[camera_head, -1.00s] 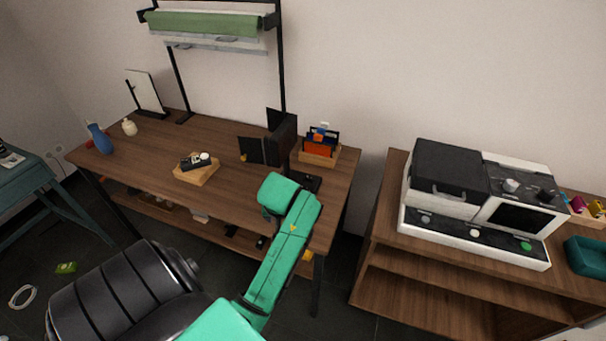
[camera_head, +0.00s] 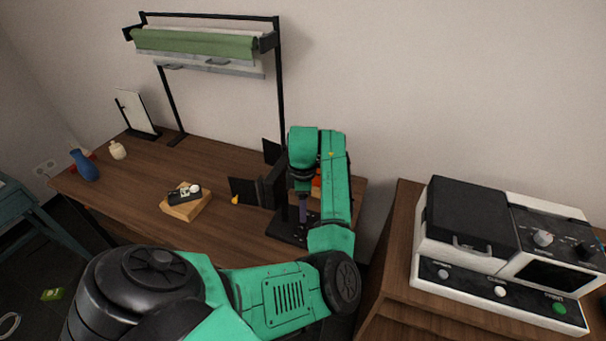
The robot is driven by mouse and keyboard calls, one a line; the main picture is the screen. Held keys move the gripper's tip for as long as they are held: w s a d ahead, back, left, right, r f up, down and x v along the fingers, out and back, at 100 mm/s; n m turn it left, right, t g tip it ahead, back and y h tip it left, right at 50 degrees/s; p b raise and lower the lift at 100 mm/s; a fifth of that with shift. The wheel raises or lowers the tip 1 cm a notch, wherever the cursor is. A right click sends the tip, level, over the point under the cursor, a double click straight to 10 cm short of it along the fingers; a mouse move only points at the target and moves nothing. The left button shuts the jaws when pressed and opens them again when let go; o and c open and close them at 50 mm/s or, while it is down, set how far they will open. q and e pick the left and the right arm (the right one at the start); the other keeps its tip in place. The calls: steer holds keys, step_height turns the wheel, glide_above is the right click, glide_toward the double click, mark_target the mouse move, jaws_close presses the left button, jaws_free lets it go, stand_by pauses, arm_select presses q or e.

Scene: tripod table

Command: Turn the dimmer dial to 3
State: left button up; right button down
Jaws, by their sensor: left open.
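A black lamp with flap-like panels (camera_head: 243,190) stands on the right part of the wooden table (camera_head: 140,165), on a dark base (camera_head: 284,226). My left arm reaches up and bends over beside the lamp. My left gripper (camera_head: 302,198) points down close above the base; it is open, but its fingertips are small and partly lost against the dark lamp. A purple upright piece shows just under it; I cannot tell whether they touch. No dial marked as a dimmer can be made out, nor any number. My right gripper is not in view.
A wooden block (camera_head: 182,211) carries a small dark device with a white knob (camera_head: 195,188). A blue vase (camera_head: 83,165) and cream jar (camera_head: 117,149) stand at the left. A black-and-white machine (camera_head: 470,220) with knobs sits on the right cabinet. A rack (camera_head: 200,20) rises behind.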

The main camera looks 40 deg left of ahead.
arm_select(q)
glide_above(303, 229)
steer(key=f, duration=0.5)
steer(key=shift+s+d, duration=0.2)
steer(key=shift+s, duration=0.2)
steer(key=f, duration=0.2)
steer(key=shift+w+a+f+p, duration=0.25)
steer(key=shift+f+p, duration=0.05)
steer(key=shift+f, duration=0.05)
step_height(303, 229, down, 3)
steer(key=shift+w+a+r, duration=0.1)
steer(key=shift+w, duration=0.05)
steer(key=shift+f, duration=0.25)
steer(key=shift+c, duration=0.7)
jaws_close()
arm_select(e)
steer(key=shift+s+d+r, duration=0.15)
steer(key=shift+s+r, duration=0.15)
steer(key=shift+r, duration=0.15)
